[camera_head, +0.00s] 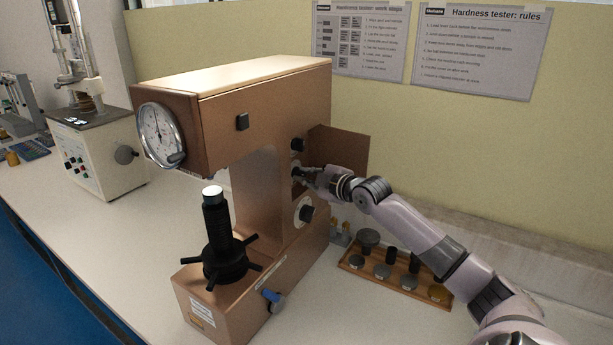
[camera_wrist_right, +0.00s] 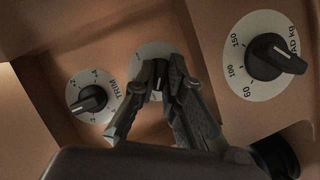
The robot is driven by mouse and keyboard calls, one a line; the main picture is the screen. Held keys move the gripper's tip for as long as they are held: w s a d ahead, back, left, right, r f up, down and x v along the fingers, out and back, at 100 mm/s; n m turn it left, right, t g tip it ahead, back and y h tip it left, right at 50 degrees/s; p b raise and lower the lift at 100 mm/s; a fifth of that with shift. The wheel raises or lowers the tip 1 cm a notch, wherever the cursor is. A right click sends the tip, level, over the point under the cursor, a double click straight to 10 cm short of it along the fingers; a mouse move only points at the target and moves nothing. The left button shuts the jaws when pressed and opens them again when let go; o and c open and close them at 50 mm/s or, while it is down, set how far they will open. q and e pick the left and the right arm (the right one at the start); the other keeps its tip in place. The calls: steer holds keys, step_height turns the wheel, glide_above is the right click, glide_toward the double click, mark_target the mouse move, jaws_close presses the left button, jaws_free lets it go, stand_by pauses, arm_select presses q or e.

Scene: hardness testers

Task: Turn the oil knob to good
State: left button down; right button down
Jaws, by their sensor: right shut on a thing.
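The brown hardness tester (camera_head: 265,105) stands on the bench, with several dark knobs on its right side. My right gripper (camera_head: 303,173) reaches in from the right and is shut on the middle knob, taken as the oil knob (camera_wrist_right: 159,80). In the right wrist view the fingers of my right gripper (camera_wrist_right: 160,85) stand on either side of this black knob. Its pale dial shows only in part behind the fingers, and no lettering on it can be read, so its setting is unclear. My left gripper is out of view.
The trim knob (camera_wrist_right: 88,101) is left of the gripped knob in the wrist view; the load knob (camera_wrist_right: 275,57), marked 60, 100 and 150, is right. An open brown door (camera_head: 345,150) stands behind my gripper. A wooden tray (camera_head: 355,262) of parts lies below my arm.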

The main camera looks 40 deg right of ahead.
steer(key=shift+w+d+r+m+g+y, duration=0.1)
steer(key=shift+m+g+y, duration=0.3)
steer(key=shift+m+y, duration=0.65)
steer(key=shift+s+d+r+m+g+y, duration=0.15)
steer(key=shift+m+g+y, duration=0.25)
steer(key=shift+m, duration=1.15)
steer(key=shift+w+d+r+m+g+y, duration=0.15)
steer(key=shift+m+g+y, duration=0.25)
steer(key=shift+m+y, duration=0.65)
steer(key=shift+a+m, duration=0.1)
steer(key=shift+m, duration=0.25)
steer(key=shift+f, duration=0.1)
steer(key=c, duration=1.7)
jaws_free()
steer(key=shift+w+a+f, duration=0.1)
steer(key=shift+w+f, duration=0.05)
steer(key=shift+f, duration=0.05)
steer(key=shift+o, duration=0.2)
steer(key=shift+s+d+r+h, duration=0.1)
steer(key=shift+s+d+h, duration=0.15)
steer(key=shift+s, duration=0.35)
steer(key=v, duration=1.1)
steer(key=shift+r, duration=0.2)
